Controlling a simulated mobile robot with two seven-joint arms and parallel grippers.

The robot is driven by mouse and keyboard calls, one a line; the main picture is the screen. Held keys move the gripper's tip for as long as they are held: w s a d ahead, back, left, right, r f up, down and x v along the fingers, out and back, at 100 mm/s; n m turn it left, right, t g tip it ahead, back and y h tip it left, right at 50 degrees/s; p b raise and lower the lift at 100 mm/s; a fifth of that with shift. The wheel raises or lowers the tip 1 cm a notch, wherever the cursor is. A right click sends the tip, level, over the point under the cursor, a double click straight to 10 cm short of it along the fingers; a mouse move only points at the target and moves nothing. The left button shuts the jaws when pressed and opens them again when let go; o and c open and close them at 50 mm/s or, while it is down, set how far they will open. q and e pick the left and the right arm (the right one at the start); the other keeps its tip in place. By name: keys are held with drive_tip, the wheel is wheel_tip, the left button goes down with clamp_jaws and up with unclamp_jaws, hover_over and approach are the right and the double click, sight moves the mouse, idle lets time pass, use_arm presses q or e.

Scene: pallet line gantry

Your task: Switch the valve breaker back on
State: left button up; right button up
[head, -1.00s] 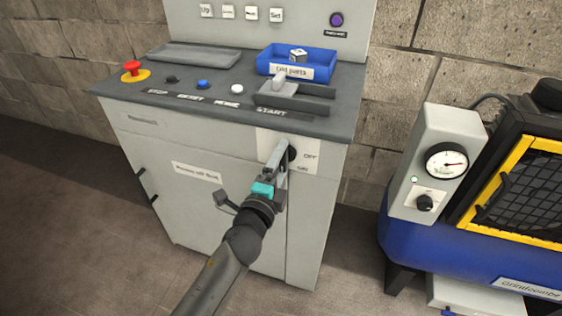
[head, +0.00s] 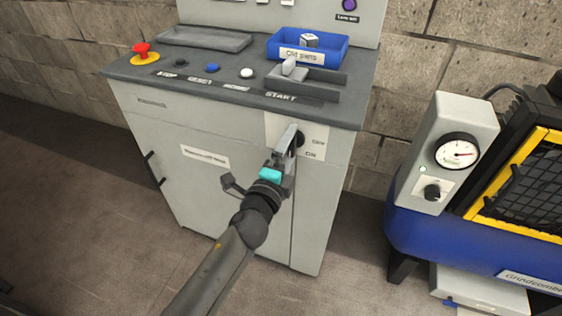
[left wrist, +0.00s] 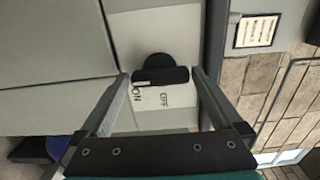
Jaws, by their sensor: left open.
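The valve breaker is a black rotary knob on a pale plate (head: 312,150) on the front of the grey cabinet (head: 205,195). In the left wrist view the knob (left wrist: 160,76) has a bar handle lying across the picture, with a pale mark at its left end, close to the word ON. The word OFF is printed to the right of ON. My left gripper (head: 290,140) is at the plate and partly hides the knob in the head view. Its fingers (left wrist: 161,75) are open, one beyond each end of the bar. I cannot tell whether they touch it.
The cabinet's sloping top carries a red emergency button (head: 143,52), several small buttons, a lever (head: 292,67) and a blue parts tray (head: 330,50). A blue compressor (head: 440,235) with a gauge box (head: 448,150) stands at the right. The floor in front is clear.

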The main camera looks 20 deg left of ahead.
use_arm(q)
drive_tip(key=s, duration=1.5)
drive_tip(key=shift+a+b, duration=0.25)
drive_tip(key=shift+b, duration=0.2)
use_arm(e)
drive_tip(key=shift+w+a, duration=0.4)
drive_tip(key=shift+w, duration=0.15)
